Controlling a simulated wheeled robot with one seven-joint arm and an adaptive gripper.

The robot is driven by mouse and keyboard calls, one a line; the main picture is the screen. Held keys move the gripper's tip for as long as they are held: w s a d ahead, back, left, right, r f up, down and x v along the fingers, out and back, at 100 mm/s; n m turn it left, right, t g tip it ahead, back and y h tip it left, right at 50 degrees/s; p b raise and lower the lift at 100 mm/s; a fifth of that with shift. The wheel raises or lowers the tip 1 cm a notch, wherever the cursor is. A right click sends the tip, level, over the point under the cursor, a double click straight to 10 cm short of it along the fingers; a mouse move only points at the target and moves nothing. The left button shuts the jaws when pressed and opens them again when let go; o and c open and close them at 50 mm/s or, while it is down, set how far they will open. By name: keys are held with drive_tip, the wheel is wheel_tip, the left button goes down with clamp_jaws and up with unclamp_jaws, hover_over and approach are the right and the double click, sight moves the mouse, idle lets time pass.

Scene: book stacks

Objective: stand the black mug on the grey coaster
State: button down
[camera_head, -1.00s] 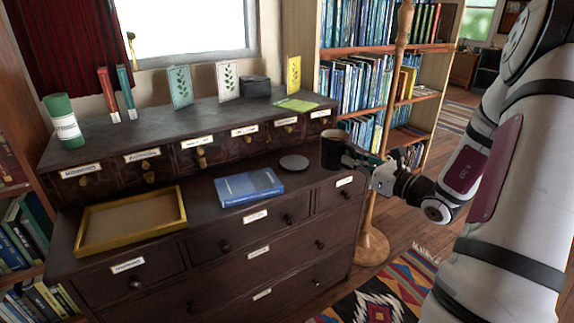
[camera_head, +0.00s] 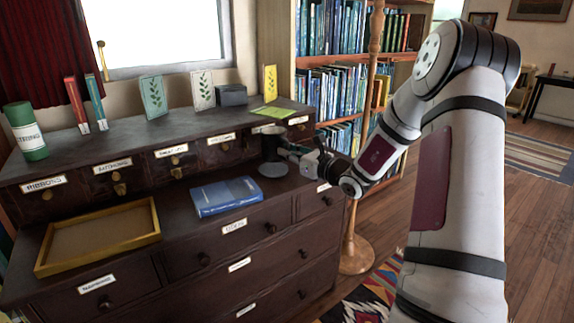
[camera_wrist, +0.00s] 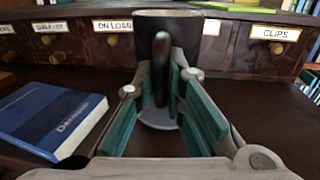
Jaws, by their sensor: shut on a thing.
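The black mug (camera_head: 273,144) is upright, and its rim and body also show in the wrist view (camera_wrist: 190,38). My gripper (camera_head: 289,150) is shut on the mug's handle, which shows between the green-padded fingers (camera_wrist: 163,82) in the wrist view. The grey coaster (camera_head: 272,171) lies flat on the dark cabinet top, just below the mug in the head view. In the wrist view, part of the coaster (camera_wrist: 158,119) shows between the fingers, under the handle. The mug looks raised, with its base apart from the coaster; the exact gap cannot be told.
A blue book (camera_head: 226,196) lies left of the coaster, also in the wrist view (camera_wrist: 45,118). A yellow-rimmed tray (camera_head: 98,238) sits further left. The labelled small drawers (camera_head: 222,148) rise close behind the mug. A wooden post (camera_head: 366,130) stands to the right.

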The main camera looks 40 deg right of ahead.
sight(282, 160)
drive_tip(key=shift+w+a+f+b, duration=0.15)
drive_tip(key=shift+f+b, duration=0.7)
drive_tip(key=shift+f, duration=0.85)
drive_tip(key=shift+f, duration=0.1)
drive_tip(key=c, duration=2.1)
unclamp_jaws()
drive_tip(key=shift+f, duration=0.15)
drive_tip(key=o, duration=0.4)
drive_tip(key=shift+o, duration=0.2)
